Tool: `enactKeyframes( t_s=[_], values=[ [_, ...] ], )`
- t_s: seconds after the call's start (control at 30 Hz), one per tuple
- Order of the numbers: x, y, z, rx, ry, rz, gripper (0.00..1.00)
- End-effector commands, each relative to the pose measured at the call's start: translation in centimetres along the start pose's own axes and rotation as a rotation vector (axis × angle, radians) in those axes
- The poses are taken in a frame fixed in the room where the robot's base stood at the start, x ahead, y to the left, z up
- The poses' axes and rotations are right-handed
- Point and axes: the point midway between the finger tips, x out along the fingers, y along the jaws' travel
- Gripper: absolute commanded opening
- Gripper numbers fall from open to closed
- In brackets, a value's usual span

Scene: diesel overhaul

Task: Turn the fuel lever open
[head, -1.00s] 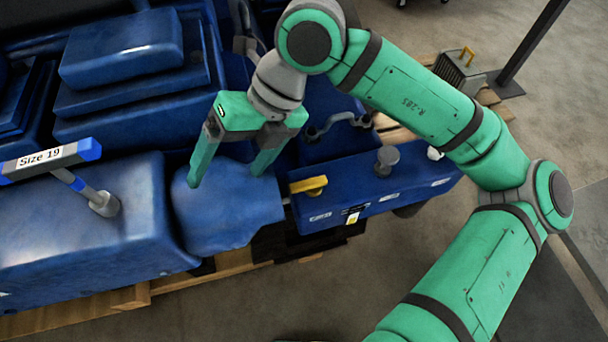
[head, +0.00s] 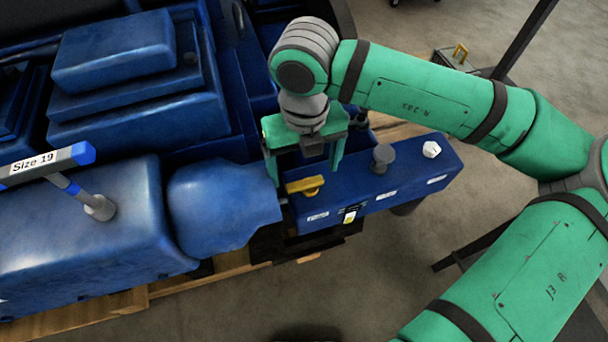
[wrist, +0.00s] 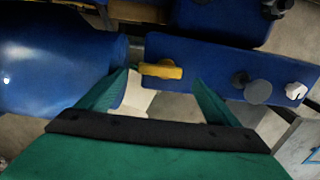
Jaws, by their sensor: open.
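The yellow fuel lever (head: 305,186) sits at the left end of the top of a long blue block, lying roughly along the block. It also shows in the wrist view (wrist: 161,70). My gripper (head: 305,172) is open and empty, pointing down. In the head view its fingers appear just behind and around the lever. In the wrist view (wrist: 165,75) the lever lies between the two fingertips, nearer the left one. I cannot tell the height gap between the fingertips and the lever, and no contact is clear.
The blue block (head: 400,187) also bears a grey knob (head: 384,157) and a white hex fitting (head: 431,149) to the right. A blue engine cover (head: 222,210) stands close on the left. Floor in front is free.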

Motion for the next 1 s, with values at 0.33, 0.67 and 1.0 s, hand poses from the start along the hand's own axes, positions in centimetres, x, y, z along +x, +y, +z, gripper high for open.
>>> enactKeyframes(
  t_s=[0.33,0.67,1.0],
  values=[
    [4.0,0.0,0.0,0.000,-0.001,0.001,0.85],
    [4.3,0.0,0.0,0.000,-0.001,0.001,0.85],
    [4.3,0.0,0.0,-0.002,-0.001,0.001,0.44]
  ],
)
